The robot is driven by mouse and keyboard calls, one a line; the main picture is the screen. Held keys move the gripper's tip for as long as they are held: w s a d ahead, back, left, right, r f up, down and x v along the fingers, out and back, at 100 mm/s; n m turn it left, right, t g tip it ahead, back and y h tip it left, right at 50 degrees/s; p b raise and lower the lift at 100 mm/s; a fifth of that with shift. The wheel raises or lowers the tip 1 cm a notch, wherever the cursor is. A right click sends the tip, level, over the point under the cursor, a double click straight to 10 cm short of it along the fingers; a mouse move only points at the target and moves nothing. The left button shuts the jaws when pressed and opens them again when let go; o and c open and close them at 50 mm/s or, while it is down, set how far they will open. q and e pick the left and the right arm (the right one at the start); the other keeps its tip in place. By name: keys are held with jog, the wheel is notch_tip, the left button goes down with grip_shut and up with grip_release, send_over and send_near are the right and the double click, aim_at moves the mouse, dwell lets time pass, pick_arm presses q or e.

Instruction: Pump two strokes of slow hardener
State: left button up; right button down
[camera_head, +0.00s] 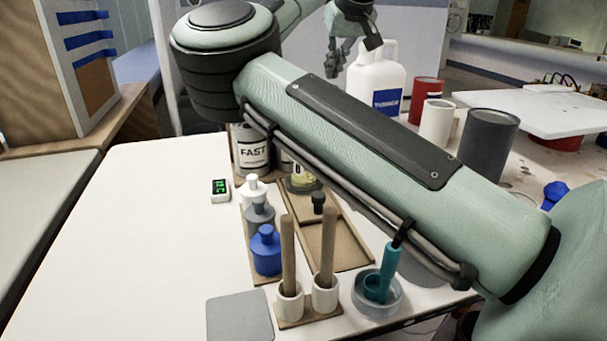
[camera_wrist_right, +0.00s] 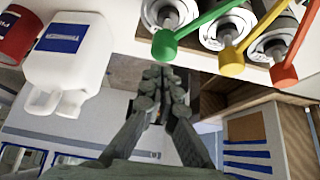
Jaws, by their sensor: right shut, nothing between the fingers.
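My right gripper (camera_head: 345,48) is at the top of the head view, beyond the table's back edge. In the right wrist view its fingers (camera_wrist_right: 160,84) are together and empty. Three pumps with a green lever (camera_wrist_right: 205,30), a yellow lever (camera_wrist_right: 232,62) and a red lever (camera_wrist_right: 284,74) show above and right of the fingers, apart from them. I cannot tell which is the slow hardener. In the head view a can marked FAST (camera_head: 254,154) stands at the back of the table; my right arm hides most of the containers beside it. My left gripper is out of view.
A white jug (camera_head: 375,84) and a red can (camera_head: 426,96) stand behind my arm. White, grey and blue bottles (camera_head: 266,254), a wooden tray (camera_head: 335,245), stick holders (camera_head: 324,293) and a glass dish (camera_head: 365,301) fill the table's middle.

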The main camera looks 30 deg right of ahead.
jog(key=shift+f, duration=0.25)
jog(key=shift+f+b, duration=1.15)
jog(key=shift+f, duration=0.8)
jog(key=shift+r+p, duration=1.8)
jog(key=shift+r, duration=0.35)
jog(key=shift+f, duration=0.1)
